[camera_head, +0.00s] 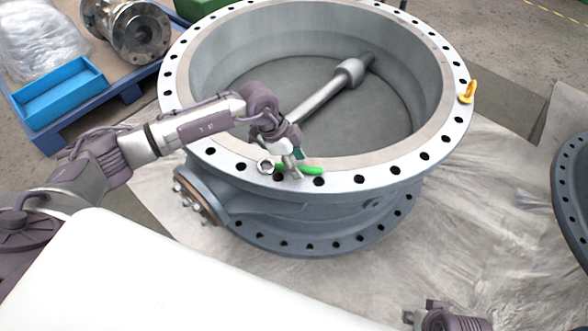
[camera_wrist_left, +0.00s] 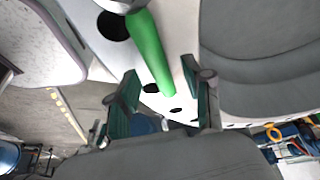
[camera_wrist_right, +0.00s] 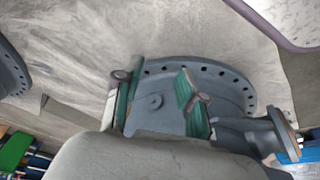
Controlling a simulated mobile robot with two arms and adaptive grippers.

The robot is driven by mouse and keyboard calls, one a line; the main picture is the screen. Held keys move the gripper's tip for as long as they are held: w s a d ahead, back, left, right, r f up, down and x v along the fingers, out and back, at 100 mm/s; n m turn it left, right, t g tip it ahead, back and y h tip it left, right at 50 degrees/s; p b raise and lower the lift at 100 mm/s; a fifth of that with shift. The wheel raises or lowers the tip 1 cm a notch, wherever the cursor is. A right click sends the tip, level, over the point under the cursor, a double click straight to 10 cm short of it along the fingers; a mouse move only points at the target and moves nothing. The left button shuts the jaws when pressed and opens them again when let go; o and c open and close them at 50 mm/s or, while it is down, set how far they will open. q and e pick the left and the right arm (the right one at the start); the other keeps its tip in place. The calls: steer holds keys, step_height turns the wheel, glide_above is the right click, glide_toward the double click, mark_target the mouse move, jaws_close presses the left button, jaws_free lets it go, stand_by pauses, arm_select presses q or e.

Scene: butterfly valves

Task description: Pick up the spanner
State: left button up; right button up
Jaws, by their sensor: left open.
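The spanner has a green handle (camera_head: 306,170) and a metal ring end (camera_head: 265,167). It lies on the near part of the large valve's flange rim (camera_head: 350,177). My left gripper (camera_head: 291,168) is right over the spanner's middle and hides part of it. In the left wrist view the green handle (camera_wrist_left: 150,55) runs down between the open fingers of the left gripper (camera_wrist_left: 162,98). I cannot tell whether a finger touches it. My right gripper (camera_wrist_right: 157,92) is open and empty, with a large flanged valve part showing beyond its fingers. In the head view only the right arm's end shows at the bottom right.
The large valve body has bolt holes and a shaft (camera_head: 325,95) across its inside. A yellow eyebolt (camera_head: 467,92) stands on the rim's right side. A blue bin (camera_head: 60,92) and a small metal valve (camera_head: 130,30) sit at the upper left. Another flange (camera_head: 573,190) is at the right edge.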

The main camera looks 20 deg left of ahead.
arm_select(q)
steer(key=shift+d+f, duration=0.2)
steer(key=shift+f, duration=0.25)
arm_select(e)
steer(key=shift+r, duration=0.45)
arm_select(q)
jaws_close()
steer(key=shift+w+r, duration=0.1)
